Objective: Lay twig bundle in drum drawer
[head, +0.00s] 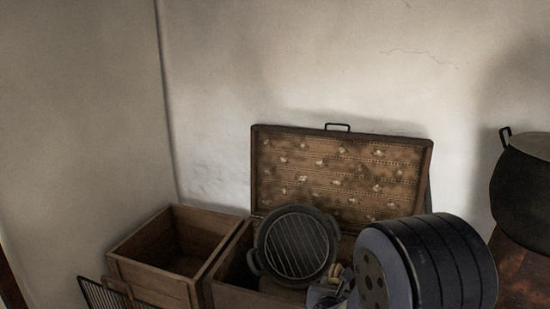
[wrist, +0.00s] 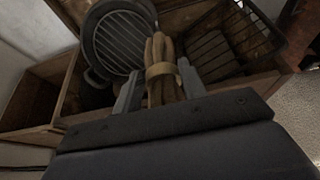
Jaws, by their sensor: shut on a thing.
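The twig bundle (wrist: 160,52) is a handful of tan sticks with a pale band around it. It stands between the fingers of my gripper (wrist: 160,92) in the wrist view, and the gripper is shut on it. In the head view, a small part of the bundle (head: 338,276) shows at the bottom, beside my arm, which hides much of the gripper. The bundle is in front of the open wooden chest (head: 232,268). An empty open wooden compartment (head: 150,283) sits to the left. I cannot tell which compartment is the drum drawer.
A round dark grill pan (head: 297,245) leans upright in the chest, close to the bundle. The chest's lid (head: 340,172) stands open against the wall. A black wire rack (wrist: 215,52) lies to the right in the wrist view. A dark pot (head: 527,195) stands far right.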

